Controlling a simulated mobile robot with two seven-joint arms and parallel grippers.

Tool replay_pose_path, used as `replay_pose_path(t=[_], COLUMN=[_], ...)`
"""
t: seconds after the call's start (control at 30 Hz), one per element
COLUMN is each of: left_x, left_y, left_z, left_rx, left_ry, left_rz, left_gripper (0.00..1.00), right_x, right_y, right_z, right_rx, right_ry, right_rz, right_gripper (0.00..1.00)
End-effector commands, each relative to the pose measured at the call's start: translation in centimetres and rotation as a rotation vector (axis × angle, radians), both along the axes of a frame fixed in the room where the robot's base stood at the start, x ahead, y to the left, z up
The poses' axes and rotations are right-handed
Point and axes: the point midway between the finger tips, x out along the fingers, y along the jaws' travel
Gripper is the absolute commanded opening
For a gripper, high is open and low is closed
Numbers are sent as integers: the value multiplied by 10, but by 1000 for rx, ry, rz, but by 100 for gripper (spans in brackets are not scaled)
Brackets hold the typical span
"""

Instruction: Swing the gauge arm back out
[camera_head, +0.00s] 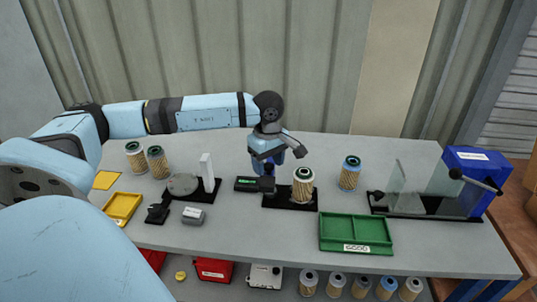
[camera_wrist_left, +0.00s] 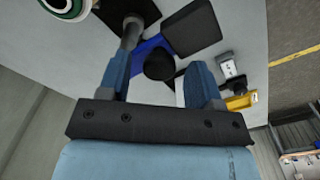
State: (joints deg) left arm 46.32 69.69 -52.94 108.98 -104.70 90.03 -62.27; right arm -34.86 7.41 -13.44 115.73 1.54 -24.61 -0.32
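The gauge stands mid-bench on a black base (camera_head: 278,202), with a black readout box (camera_head: 252,184) showing green. A white-topped cartridge (camera_head: 303,187) stands upright on the base. A dark grey bar (camera_head: 294,144), apparently the gauge arm, slants from beside my left gripper toward the space above the cartridge. My left gripper (camera_head: 266,163) points down behind the readout box. In the left wrist view its blue fingers (camera_wrist_left: 158,88) are apart, with a round black knob (camera_wrist_left: 160,66) showing between them. The grey bar (camera_wrist_left: 130,36) shows beside one finger; contact is unclear. My right gripper is out of view.
A blue-topped cartridge (camera_head: 350,173) stands right of the gauge, and a green tray (camera_head: 335,232) lies in front. A white upright block (camera_head: 207,172) stands to the left. A clear-panelled fixture with a blue box (camera_head: 476,165) fills the right end.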

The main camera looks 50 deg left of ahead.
Motion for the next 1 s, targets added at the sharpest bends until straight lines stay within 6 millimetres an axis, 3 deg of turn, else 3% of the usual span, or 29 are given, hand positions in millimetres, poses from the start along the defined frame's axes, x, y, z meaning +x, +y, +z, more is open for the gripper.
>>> replay_pose_path(t=[0.27,0.37,0.8,1.0], left_x=[0,1,0,0], left_y=[0,0,0,0], left_z=[6,21,115,135], left_rx=[0,0,0,-1], left_ry=[-1,-3,-3,-1], left_rz=[0,0,0,0], left_gripper=[59,59,59,59], right_x=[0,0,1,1], right_y=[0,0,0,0], right_z=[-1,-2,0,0], right_rx=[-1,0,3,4], right_ry=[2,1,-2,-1], right_rz=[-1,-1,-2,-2], right_gripper=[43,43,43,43])
